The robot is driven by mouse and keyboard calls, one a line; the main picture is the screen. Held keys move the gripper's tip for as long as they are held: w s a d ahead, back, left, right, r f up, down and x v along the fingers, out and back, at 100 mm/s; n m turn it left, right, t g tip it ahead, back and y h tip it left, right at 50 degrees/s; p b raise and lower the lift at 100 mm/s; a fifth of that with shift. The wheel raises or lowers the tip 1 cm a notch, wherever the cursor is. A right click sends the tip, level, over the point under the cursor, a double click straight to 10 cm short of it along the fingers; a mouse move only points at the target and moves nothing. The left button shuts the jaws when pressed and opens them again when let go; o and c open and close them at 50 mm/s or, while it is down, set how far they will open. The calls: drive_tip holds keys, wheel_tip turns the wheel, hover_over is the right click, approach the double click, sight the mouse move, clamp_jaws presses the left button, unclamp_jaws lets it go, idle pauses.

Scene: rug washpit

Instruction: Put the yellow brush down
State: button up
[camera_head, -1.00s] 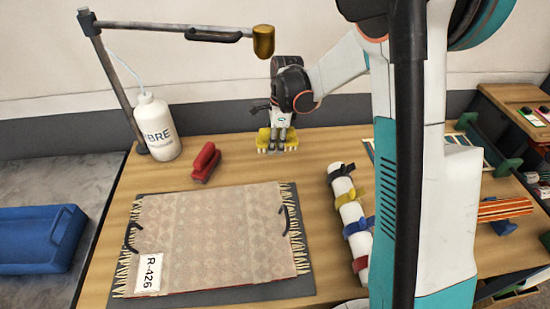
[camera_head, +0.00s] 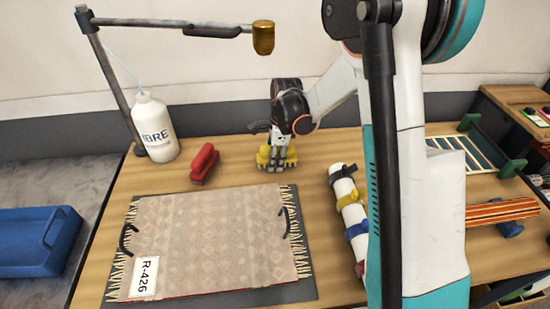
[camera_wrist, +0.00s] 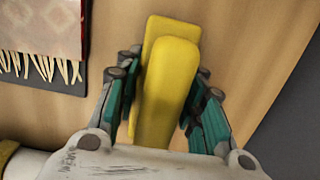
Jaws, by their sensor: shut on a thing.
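The yellow brush (camera_head: 291,154) is at the back of the wooden table, bristles down, at or very near the table top; I cannot tell whether it touches. My gripper (camera_head: 277,160) points down over it and is shut on its handle. In the wrist view the yellow brush (camera_wrist: 168,80) lies between the two teal-padded fingers of my gripper (camera_wrist: 165,105). The fingers hide part of the brush in the head view.
A red brush (camera_head: 204,163) and a white bottle (camera_head: 156,128) stand to the left. A rug (camera_head: 210,240) tagged R-426 lies on a dark mat in front. A white roll with coloured straps (camera_head: 350,212) lies to the right. Bare table (camera_head: 312,180) surrounds the brush.

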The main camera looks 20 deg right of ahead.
drive_tip(key=shift+f, duration=0.3)
drive_tip(key=o, duration=1.2)
drive_tip(key=shift+r, duration=0.15)
drive_tip(key=r+p, duration=0.1)
drive_tip(key=r, duration=0.3)
drive_tip(key=d+r+p, duration=0.1)
drive_tip(key=r+p, duration=0.1)
drive_tip(key=r, duration=0.2)
drive_tip(key=r+p, duration=0.2)
drive_tip(key=r, duration=0.3)
drive_tip(key=shift+w+d, duration=0.1)
drive_tip(key=shift+d, duration=0.15)
drive_tip(key=shift+r, duration=0.85)
drive_tip(key=s+r+n+t, duration=0.3)
drive_tip(key=s+r+n, duration=0.2)
drive_tip(key=s+n, duration=0.5)
drive_tip(key=s+a+r+n+t+h, duration=0.1)
drive_tip(key=s+r+n+t, duration=0.3)
drive_tip(key=s+n, duration=0.6)
drive_tip(key=s+r, duration=0.2)
drive_tip(key=s, duration=0.3)
drive_tip(key=shift+s+a+r, duration=0.15)
drive_tip(key=shift+s, duration=0.2)
